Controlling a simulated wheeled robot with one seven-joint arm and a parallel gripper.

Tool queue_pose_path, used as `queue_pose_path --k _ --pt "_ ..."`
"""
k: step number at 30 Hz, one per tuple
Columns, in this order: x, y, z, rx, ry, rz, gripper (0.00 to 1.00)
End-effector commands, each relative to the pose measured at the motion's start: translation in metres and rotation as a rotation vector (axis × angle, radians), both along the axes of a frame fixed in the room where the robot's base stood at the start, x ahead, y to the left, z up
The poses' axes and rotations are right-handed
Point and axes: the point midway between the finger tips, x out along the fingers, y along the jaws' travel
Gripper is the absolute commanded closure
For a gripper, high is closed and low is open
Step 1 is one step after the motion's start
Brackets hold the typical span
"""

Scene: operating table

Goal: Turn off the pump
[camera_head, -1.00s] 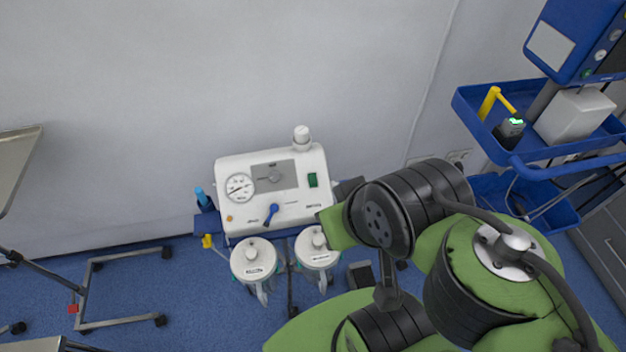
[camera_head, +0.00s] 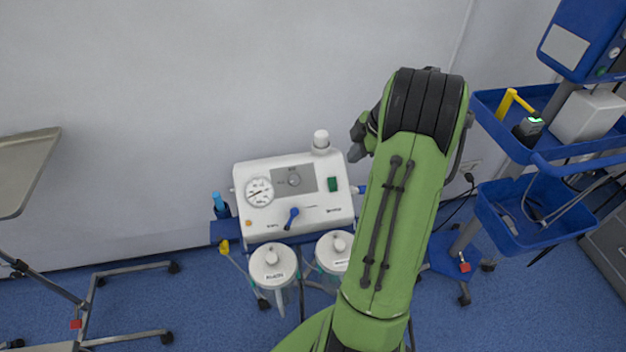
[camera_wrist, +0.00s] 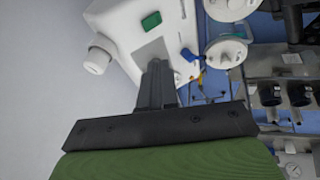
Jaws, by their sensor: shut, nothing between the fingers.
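The white pump (camera_head: 292,193) stands against the wall in the head view, with a round gauge (camera_head: 259,192), a blue lever (camera_head: 291,218) and a green switch (camera_head: 332,184) on its sloped front panel. In the wrist view the pump (camera_wrist: 120,22) is at the upper middle, with its green switch (camera_wrist: 151,21) and blue lever (camera_wrist: 188,55). My gripper (camera_head: 357,143) is just right of and above the pump in the head view, mostly hidden by my arm. In the wrist view my gripper (camera_wrist: 157,66) is shut and empty, and its tip overlaps the grey panel area. I cannot tell whether it touches.
Two white-lidded jars (camera_head: 273,262) hang below the pump. A white knob (camera_head: 321,139) rises from its top. A blue cart (camera_head: 498,118) with trays stands at the right, and a metal-framed stand (camera_head: 128,270) at the left. Bare wall lies behind and above the pump.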

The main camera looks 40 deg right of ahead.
Motion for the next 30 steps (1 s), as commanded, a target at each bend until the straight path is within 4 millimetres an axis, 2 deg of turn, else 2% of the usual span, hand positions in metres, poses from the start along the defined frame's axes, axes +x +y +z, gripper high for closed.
queue_pose_path --k 3,14,17,28,30 --pt "-0.005 -0.01 -0.01 -0.004 -0.008 0.027 1.0" --pt "-0.003 -0.009 -0.015 -0.003 -0.007 0.028 1.0" --pt "0.003 -0.006 -0.029 -0.002 -0.006 0.03 1.0" --pt "0.033 0.006 -0.105 -0.002 -0.006 0.03 1.0" --pt "0.04 0.0 -0.114 -0.004 -0.006 0.028 1.0"
